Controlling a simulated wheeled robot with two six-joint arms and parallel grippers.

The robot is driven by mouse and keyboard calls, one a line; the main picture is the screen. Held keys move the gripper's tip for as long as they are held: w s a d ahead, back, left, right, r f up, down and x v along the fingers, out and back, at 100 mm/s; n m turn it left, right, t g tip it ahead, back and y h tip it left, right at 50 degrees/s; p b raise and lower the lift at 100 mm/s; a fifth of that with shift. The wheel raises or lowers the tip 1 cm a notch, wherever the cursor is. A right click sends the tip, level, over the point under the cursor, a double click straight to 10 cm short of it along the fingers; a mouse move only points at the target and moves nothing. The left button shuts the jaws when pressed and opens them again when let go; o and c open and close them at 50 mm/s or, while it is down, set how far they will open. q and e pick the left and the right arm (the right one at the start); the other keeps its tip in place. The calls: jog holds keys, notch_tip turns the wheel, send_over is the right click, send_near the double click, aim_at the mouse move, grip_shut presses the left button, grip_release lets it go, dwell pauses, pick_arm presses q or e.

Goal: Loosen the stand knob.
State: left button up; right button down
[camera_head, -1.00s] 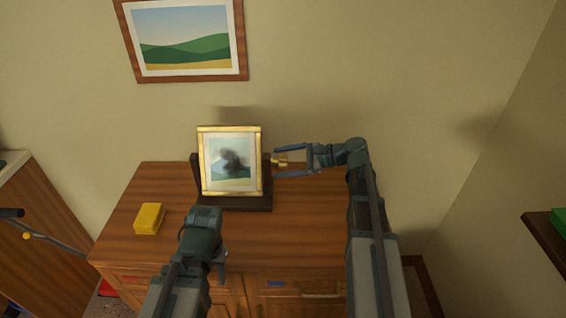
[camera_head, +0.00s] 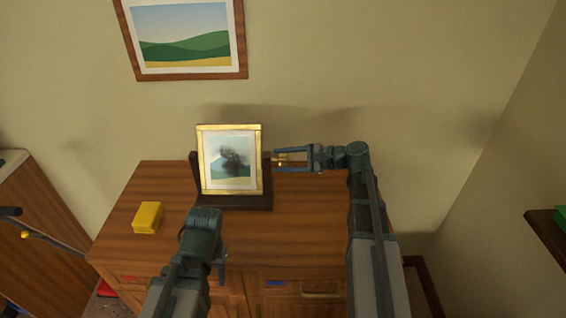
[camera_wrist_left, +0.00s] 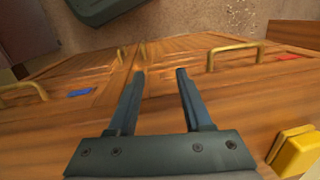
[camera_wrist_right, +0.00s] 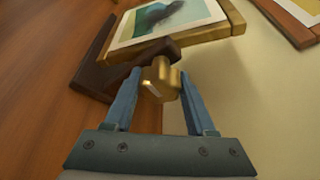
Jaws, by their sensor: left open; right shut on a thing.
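The stand knob (camera_wrist_right: 160,80) is a small brass piece on the right side of the dark wooden stand (camera_head: 240,203); it also shows in the head view (camera_head: 280,160). The stand holds a gold-framed picture (camera_head: 231,129) with a dark smudge over its landscape. My right gripper (camera_head: 281,160) is shut on the knob, one finger on each side of it, as the right wrist view also shows (camera_wrist_right: 160,85). My left gripper (camera_wrist_left: 160,75) is open and empty, above the front of the cabinet, away from the stand.
The stand is on a wooden cabinet (camera_head: 140,185) with brass handles. A yellow block (camera_head: 148,217) sits on the left of its top. A landscape picture (camera_head: 186,75) hangs on the wall behind. The top right of the cabinet is otherwise clear.

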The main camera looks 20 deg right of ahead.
jog(key=n+t+b, duration=0.2)
jog(key=n, duration=0.1)
jog(key=shift+s+f+b, duration=0.1)
jog(key=shift+f+b, duration=0.1)
jog(key=shift+b, duration=0.15)
jog(key=shift+r+n+t+y+b, duration=0.1)
jog(key=shift+n+t+y+b, duration=0.45)
jog(key=shift+n+b, duration=1.05)
jog(key=shift+r+n, duration=0.1)
jog(key=shift+n, duration=0.4)
jog(key=shift+c, duration=1.1)
grip_release()
jog(key=v, duration=1.3)
jog(key=shift+s+d+p, duration=0.2)
jog(key=shift+d+p, duration=0.1)
jog(key=shift+p, duration=0.05)
